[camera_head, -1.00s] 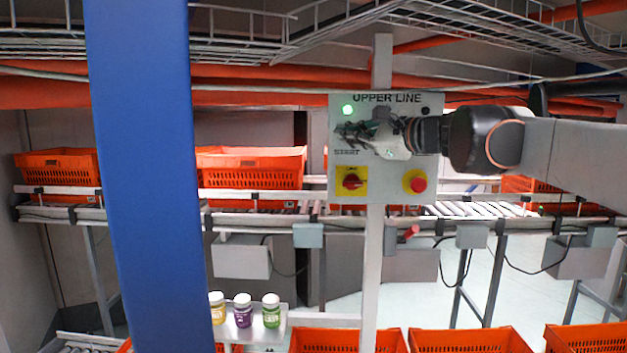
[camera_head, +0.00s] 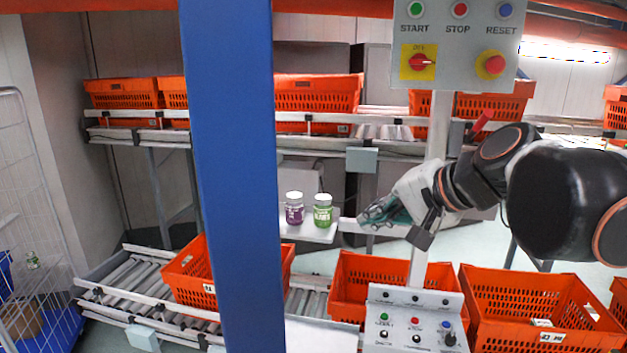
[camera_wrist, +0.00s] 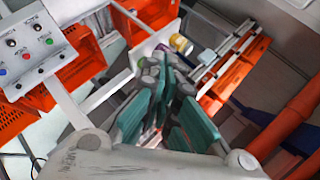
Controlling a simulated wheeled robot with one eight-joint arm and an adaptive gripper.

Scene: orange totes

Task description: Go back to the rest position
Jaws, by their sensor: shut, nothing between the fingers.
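My gripper (camera_head: 372,210) is in the middle of the head view, pointing left. Its teal fingers are closed together with nothing between them. The fingers also fill the centre of the wrist view (camera_wrist: 165,105). The gripper is just right of a small white shelf with a purple-labelled jar (camera_head: 294,214) and a green-labelled jar (camera_head: 323,216). I cannot tell the exact gap in depth. A yellow jar (camera_wrist: 181,44) shows beyond the fingers in the wrist view.
A button panel (camera_head: 455,68) hangs above my arm on a grey post. A second control panel (camera_head: 412,318) stands below. Orange totes line the upper conveyor (camera_head: 335,143) and the lower level. A blue upright (camera_head: 235,180) hides part of the left side.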

